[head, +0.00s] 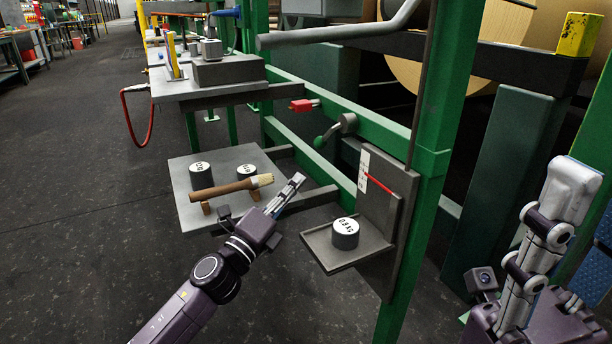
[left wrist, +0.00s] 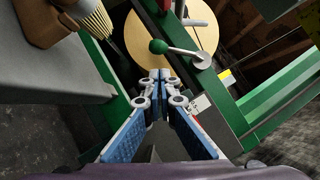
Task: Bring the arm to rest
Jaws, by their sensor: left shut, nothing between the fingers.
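My left gripper (head: 294,184) reaches in from the bottom of the head view. It is shut and empty, between the grey shelf (head: 190,215) and the small scale tray (head: 345,258), apart from the weight on that tray. In the left wrist view its blue-padded fingers (left wrist: 160,78) meet at the tips, with a green-knobbed lever (left wrist: 175,48) beyond. My right gripper (head: 560,190) is at the right edge of the head view, pointing up; I cannot tell whether its fingers are apart.
A brush (head: 228,189) with a wooden handle lies on rests on the shelf, before two weights (head: 201,174). A weight marked 0.9 kg (head: 345,234) stands on the tray. A green post (head: 440,110) and rail (head: 350,115) stand behind. Floor at left is open.

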